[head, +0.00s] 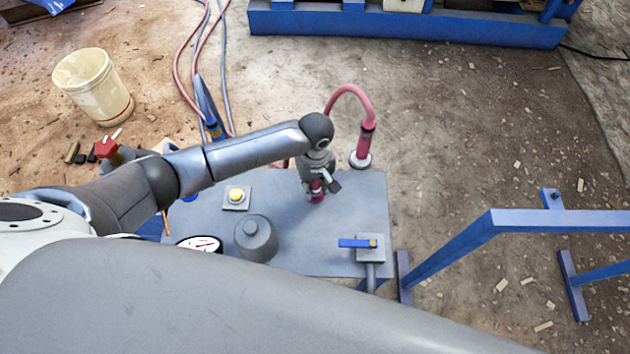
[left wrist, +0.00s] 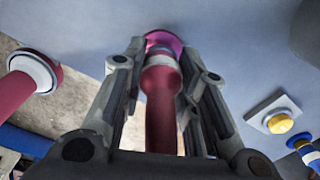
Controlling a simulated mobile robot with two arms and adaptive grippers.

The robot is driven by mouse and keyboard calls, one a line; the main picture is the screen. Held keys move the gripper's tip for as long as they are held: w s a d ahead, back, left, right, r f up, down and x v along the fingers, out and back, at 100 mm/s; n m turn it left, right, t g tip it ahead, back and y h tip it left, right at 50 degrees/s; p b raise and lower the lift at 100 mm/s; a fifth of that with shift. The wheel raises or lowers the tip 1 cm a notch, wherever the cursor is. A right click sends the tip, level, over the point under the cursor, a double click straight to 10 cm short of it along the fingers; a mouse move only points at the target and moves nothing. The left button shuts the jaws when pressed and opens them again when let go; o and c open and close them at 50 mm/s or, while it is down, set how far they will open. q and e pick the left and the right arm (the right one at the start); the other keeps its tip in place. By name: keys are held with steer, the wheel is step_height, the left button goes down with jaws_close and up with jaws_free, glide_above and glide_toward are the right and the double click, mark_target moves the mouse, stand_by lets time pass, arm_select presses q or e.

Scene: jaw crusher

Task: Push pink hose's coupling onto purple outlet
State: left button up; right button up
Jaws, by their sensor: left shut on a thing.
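The pink hose (head: 350,91) arcs up from behind my left arm and comes down to a pink fitting with a white ring (head: 361,159) at the table's right edge; this fitting also shows in the left wrist view (left wrist: 35,75). My left gripper (head: 318,186) points down over the table. In the left wrist view its fingers are shut around the dark pink coupling (left wrist: 161,88). The purple outlet (left wrist: 164,40) lies straight ahead of the coupling's pale collar, in line with it. They look touching or nearly so; I cannot tell how far it is seated. My right gripper is out of view.
The grey table (head: 340,235) carries a yellow button (head: 236,195), a grey round knob (head: 256,238), a gauge (head: 200,244) and a blue-handled valve (head: 358,243). A blue rail (head: 460,240) stands right. A bucket (head: 93,86) stands on the floor at left.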

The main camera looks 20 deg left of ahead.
arm_select(q)
steer(key=shift+f, duration=0.55)
stand_by(0.5)
steer(key=o, duration=1.1)
steer(key=shift+r, duration=0.1)
step_height(320, 180, up, 12)
steer(key=shift+f, duration=0.1)
